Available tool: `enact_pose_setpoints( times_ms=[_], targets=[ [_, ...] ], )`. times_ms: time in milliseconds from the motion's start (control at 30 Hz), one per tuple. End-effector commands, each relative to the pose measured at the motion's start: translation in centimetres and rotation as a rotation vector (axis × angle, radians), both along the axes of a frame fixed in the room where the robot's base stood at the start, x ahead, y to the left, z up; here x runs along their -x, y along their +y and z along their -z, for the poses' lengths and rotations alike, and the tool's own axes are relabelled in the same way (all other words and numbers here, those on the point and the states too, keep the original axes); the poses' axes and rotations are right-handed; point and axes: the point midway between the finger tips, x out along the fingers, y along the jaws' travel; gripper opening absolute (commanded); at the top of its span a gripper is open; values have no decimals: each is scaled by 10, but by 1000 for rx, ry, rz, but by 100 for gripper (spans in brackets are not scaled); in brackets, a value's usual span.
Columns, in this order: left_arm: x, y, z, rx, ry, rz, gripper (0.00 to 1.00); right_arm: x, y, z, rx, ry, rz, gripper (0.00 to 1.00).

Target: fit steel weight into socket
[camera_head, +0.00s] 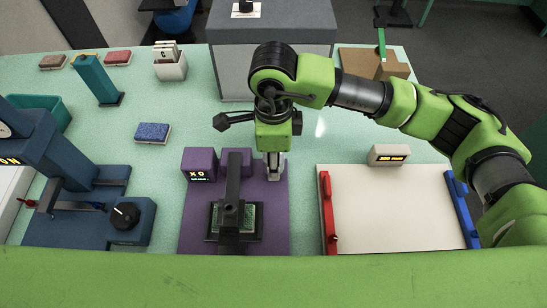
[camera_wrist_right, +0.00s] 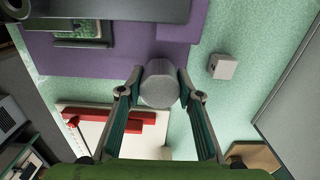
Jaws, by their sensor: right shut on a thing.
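The steel weight is a short grey cylinder (camera_wrist_right: 160,85), seen nearly end-on in the right wrist view. My right gripper (camera_wrist_right: 161,80) is shut on it, with one finger on each side. In the head view, my right gripper (camera_head: 273,166) points down over the right back part of the purple mat (camera_head: 272,228), beside the purple blocks. The weight is hard to tell from the fingers there. I cannot make out a socket in either view; the gripper and the dark arm of the press may hide it. My left gripper is not in view.
A purple block with a display (camera_head: 199,164) and a dark press (camera_head: 233,205) over a green pad stand on the mat. To the right is a cream board (camera_head: 395,210) with a red bar (camera_head: 328,212) and a blue bar (camera_head: 461,208). A blue machine (camera_head: 60,160) stands left.

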Motion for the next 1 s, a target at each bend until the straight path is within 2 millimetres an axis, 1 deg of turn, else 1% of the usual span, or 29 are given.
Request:
enact_pose_setpoints(
  times_ms=[1000],
  targets=[
    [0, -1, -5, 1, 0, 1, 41, -1, 0, -26, -1, -3, 0, 7]
  ],
)
